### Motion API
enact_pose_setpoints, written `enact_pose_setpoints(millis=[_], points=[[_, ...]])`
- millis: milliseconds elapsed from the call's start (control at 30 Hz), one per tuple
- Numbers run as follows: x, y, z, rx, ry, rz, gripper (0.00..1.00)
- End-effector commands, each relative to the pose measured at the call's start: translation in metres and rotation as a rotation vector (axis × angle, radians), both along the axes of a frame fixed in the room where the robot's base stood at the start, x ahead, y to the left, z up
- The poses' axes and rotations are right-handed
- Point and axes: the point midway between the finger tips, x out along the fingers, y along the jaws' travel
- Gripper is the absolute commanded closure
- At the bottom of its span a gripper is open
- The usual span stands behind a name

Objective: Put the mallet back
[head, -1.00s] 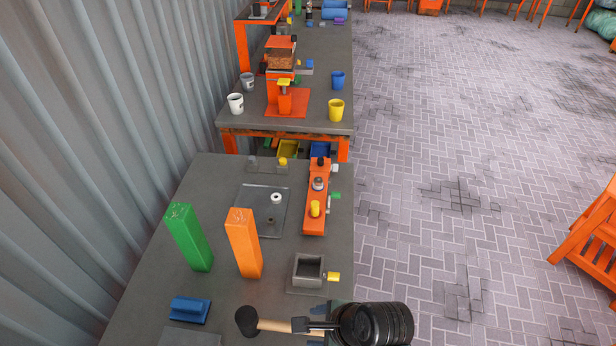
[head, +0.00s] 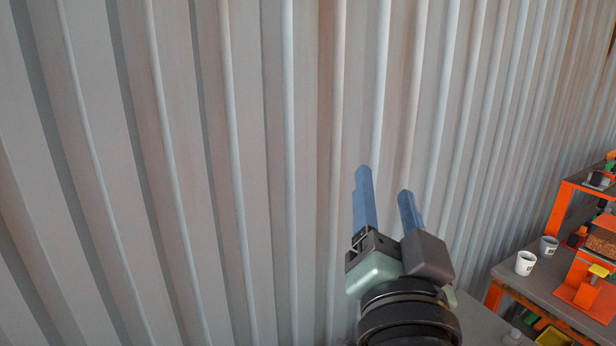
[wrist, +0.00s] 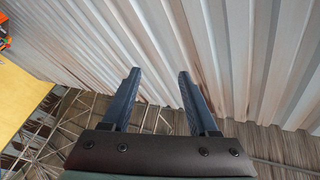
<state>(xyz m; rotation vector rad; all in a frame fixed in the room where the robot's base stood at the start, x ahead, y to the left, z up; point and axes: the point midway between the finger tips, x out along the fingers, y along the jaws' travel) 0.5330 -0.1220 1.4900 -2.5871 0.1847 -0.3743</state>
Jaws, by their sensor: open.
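My gripper (head: 384,185) is raised in front of the corrugated wall in the head view, with its two blue fingers apart and nothing between them. In the wrist view my gripper (wrist: 156,85) is also open and empty, pointing at the wall and the roof structure. The mallet is not in view in either picture now.
The corrugated metal wall (head: 230,150) fills most of the head view. At the right edge stands a workbench (head: 530,283) with white cups (head: 525,262) and an orange press (head: 590,285). A small part of a nearer grey table top (head: 482,322) shows below.

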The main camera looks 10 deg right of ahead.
Motion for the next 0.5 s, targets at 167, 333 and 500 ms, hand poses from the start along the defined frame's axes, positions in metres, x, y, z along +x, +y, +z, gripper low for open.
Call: enact_pose_setpoints(millis=[167,333,500], points=[[-0.046,0.083,0.122,-0.364,-0.319,-0.010,0.40],[-0.085,0.117,0.170,-0.516,-0.484,-0.068,0.40],[-0.095,0.123,0.180,-0.549,-0.517,-0.089,0.40]])
